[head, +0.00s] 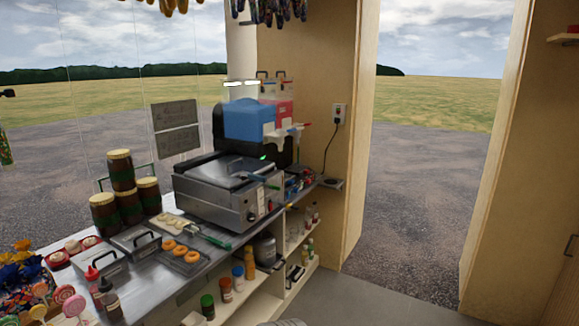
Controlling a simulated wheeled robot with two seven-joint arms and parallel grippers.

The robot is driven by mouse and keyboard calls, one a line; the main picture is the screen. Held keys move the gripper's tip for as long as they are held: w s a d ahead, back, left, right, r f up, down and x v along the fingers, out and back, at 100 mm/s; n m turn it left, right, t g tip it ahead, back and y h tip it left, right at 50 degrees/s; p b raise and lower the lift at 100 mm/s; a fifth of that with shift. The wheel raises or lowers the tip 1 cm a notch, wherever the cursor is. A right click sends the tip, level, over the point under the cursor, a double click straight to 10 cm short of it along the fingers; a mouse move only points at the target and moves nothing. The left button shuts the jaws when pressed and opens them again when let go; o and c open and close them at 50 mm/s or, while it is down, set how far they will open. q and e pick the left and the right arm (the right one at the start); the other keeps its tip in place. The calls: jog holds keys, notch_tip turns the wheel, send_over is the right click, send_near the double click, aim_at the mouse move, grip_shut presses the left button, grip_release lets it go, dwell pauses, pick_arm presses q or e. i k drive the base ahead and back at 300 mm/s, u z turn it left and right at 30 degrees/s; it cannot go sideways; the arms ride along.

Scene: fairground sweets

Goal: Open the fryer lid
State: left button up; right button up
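The fryer (215,205) is a steel box on the counter, left of the doorway, with a dark knob on its front. Its lid (222,172) appears as a grey-dark flat panel lying across the top, so it looks closed. A dark bar with a blue piece shows at the lid's right edge; I cannot tell whether it is the lid handle. Neither of my grippers is in view.
A slush machine (250,120) with blue and red tanks stands close behind the fryer. Brown jars (120,170), doughnuts (180,250) and a green-handled tool (214,241) are to its left and front. Shelves (272,280) hold bottles below. Floor (375,298) at right is clear.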

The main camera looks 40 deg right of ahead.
aim_at(223, 172)
jog(key=z, duration=2.1)
jog(key=k, duration=1.3)
jog(key=z, duration=0.9)
jog(key=i, duration=1.25)
jog(key=u, duration=0.35)
jog(key=i, duration=2.05)
jog(key=u, duration=0.8)
jog(key=i, duration=1.75)
jog(key=u, duration=2.2)
jog(key=i, duration=1.1)
jog(key=u, duration=0.75)
